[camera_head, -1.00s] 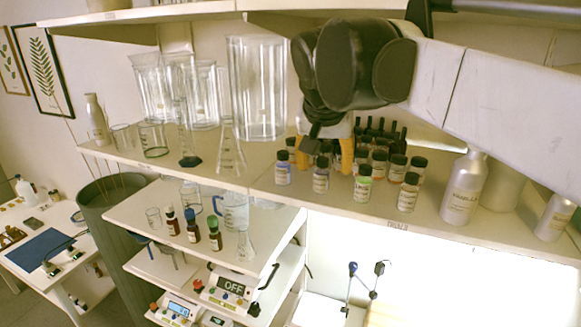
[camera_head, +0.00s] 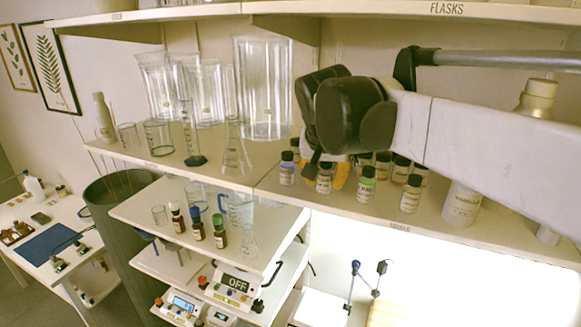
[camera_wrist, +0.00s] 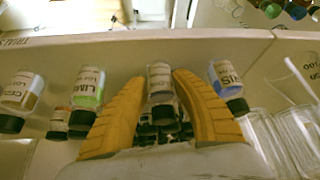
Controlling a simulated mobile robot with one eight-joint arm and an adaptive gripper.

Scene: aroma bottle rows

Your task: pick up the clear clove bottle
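In the wrist view a small clear bottle with a pale greyish label (camera_wrist: 160,78) and a dark cap stands between my two yellow fingers; its print is too small to read surely as clove. The fingers of my gripper (camera_wrist: 161,105) are spread, with a gap visible on both sides of the bottle. In the head view this bottle (camera_head: 324,180) is in the front row on the shelf, partly covered at the top by my gripper (camera_head: 336,172). A blue bottle (camera_wrist: 225,80) is beside the right finger and a green bottle (camera_wrist: 89,88) beside the left.
An amber-tinted bottle (camera_head: 410,194) ends the front row. More dark-capped bottles (camera_head: 401,170) stand behind. Glass beakers (camera_head: 262,90) and a flask (camera_head: 233,150) fill the left of the shelf. The upper shelf (camera_head: 200,14) hangs overhead.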

